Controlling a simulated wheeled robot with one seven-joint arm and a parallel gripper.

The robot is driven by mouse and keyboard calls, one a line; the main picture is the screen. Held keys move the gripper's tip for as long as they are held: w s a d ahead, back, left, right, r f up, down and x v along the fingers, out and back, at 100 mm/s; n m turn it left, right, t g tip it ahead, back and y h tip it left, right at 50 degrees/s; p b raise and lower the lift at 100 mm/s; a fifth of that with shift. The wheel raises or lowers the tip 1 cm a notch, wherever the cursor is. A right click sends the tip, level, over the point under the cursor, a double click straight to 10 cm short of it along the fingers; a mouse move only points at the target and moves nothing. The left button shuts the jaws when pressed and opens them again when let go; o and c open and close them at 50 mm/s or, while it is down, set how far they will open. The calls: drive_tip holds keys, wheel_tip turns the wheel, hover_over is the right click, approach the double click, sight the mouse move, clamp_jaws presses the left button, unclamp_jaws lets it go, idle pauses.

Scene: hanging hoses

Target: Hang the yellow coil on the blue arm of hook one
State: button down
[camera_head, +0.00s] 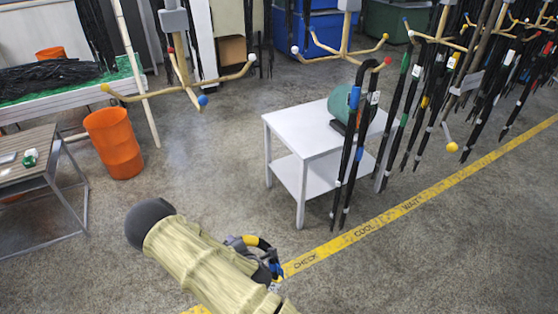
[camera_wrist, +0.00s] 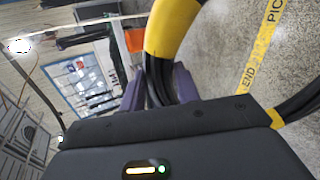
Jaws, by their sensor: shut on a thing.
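The yellow coil, a black hose with a yellow band, shows in the wrist view (camera_wrist: 172,35) and partly in the head view (camera_head: 262,243). My gripper's purple fingers (camera_wrist: 158,88) are shut on its black part, below the yellow band. In the head view my gripper (camera_head: 268,262) is low at the bottom centre, partly hidden by my arm. The nearest hook (camera_head: 184,75) hangs at upper left, its wooden arms bare. Its blue-tipped arm (camera_head: 202,99) points toward the camera; other tips are yellow, red and white. No number is readable. My gripper is well apart from it.
A white table (camera_head: 310,135) with a green rounded object (camera_head: 343,104) stands at centre. Dark hoses (camera_head: 352,140) hang right of it. More hooks stand at upper right. An orange bin (camera_head: 113,142) is left. Floor between the bin and white table is clear.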

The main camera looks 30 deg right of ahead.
wheel_tip(320, 180, down, 14)
drive_tip(key=s+b, duration=0.2)
drive_tip(key=b, duration=0.7)
drive_tip(key=shift+s+r, duration=0.2)
drive_tip(key=shift+s, duration=0.15)
drive_tip(key=shift+w, duration=0.1)
